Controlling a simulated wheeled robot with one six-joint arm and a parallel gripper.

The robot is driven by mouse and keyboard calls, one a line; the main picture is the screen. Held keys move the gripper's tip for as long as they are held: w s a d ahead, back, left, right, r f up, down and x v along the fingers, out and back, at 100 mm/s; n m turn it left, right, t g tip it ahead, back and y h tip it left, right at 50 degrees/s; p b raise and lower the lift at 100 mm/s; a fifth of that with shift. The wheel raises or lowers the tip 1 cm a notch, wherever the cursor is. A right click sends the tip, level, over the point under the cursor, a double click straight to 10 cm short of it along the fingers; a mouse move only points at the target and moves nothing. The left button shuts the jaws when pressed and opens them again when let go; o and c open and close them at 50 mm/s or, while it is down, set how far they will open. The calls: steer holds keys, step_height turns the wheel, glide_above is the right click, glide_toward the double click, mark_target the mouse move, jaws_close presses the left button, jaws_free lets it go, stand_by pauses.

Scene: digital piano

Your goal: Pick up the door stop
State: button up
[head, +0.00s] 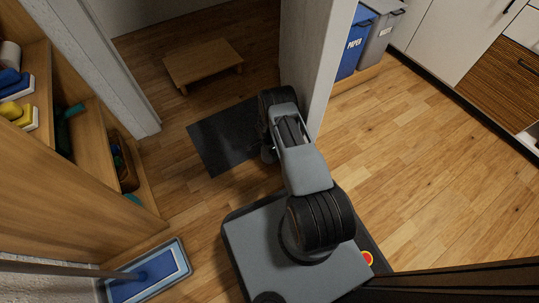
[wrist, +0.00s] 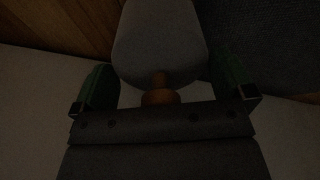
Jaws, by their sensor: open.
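The wrist view is dark. A grey rounded piece (wrist: 160,40) with a small orange-brown knob (wrist: 160,97) at its near end lies between my fingers; it looks like the door stop. My gripper (wrist: 164,82) is open, with one green finger on each side of it. I cannot tell whether either finger touches it. In the head view my gripper (head: 267,152) is low by the dark mat and the end of the white wall, mostly hidden behind my arm. I cannot make out the door stop there.
The dark mat (head: 222,138) lies in the doorway, with a low wooden table (head: 203,62) beyond. The white wall end (head: 312,70) stands close beside my arm. Open floor (head: 430,165) lies right.

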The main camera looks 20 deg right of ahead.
steer(key=c, duration=1.4)
steer(key=shift+o, duration=0.2)
steer(key=shift+r, duration=0.1)
